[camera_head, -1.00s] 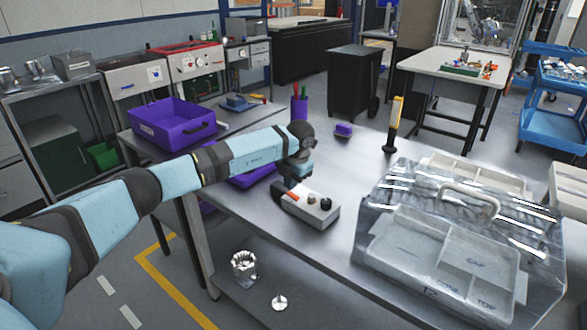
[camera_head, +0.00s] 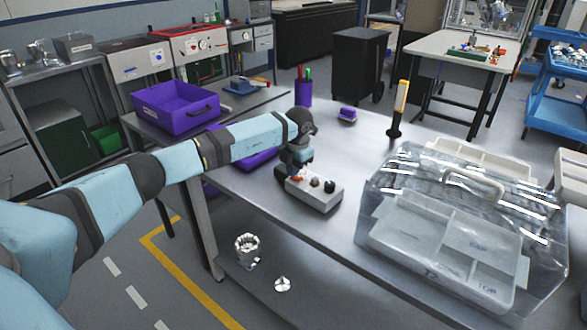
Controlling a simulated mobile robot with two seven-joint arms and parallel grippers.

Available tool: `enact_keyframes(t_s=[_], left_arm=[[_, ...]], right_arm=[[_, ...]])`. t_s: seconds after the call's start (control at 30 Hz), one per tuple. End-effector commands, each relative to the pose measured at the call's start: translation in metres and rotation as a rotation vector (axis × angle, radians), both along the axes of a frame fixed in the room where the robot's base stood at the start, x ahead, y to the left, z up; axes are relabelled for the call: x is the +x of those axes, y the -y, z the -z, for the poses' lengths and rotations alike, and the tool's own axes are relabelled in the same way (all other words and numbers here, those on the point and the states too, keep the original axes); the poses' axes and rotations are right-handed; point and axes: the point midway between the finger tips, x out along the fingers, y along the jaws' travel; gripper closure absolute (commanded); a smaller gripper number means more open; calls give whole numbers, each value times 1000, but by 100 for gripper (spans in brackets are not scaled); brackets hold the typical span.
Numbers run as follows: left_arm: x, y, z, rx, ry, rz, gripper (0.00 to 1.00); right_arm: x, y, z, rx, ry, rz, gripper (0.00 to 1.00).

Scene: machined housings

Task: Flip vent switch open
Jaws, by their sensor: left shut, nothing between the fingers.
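A small grey control box (camera_head: 322,197) sits on the metal table near its left edge. My left arm reaches in from the left, and my left gripper (camera_head: 284,180) points down at the left end of the box, close to the red part. It is shut and holds nothing. Its fingertips are dark and small, and I cannot tell whether they touch the box. My right gripper is out of view.
A clear-lidded case (camera_head: 462,230) with a handle fills the table's right front. A yellow-and-black tool (camera_head: 398,108) and a purple item (camera_head: 348,114) stand farther back. Purple bins (camera_head: 176,108) lie left. Table space between box and case is clear.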

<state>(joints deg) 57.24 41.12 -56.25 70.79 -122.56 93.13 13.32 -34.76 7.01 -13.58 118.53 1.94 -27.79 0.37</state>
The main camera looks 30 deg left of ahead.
Motion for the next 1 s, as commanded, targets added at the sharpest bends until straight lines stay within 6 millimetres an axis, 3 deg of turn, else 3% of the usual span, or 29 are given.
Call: enact_keyframes(t_s=[0.33, 0.77, 1.0], left_arm=[[-2, 14, -5, -1, -1, 3, 100], [-2, 15, -5, 0, -1, 1, 100], [-3, -7, -54, 0, 1, -3, 100]], right_arm=[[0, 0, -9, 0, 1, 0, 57], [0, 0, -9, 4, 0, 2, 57], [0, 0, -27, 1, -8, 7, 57]])
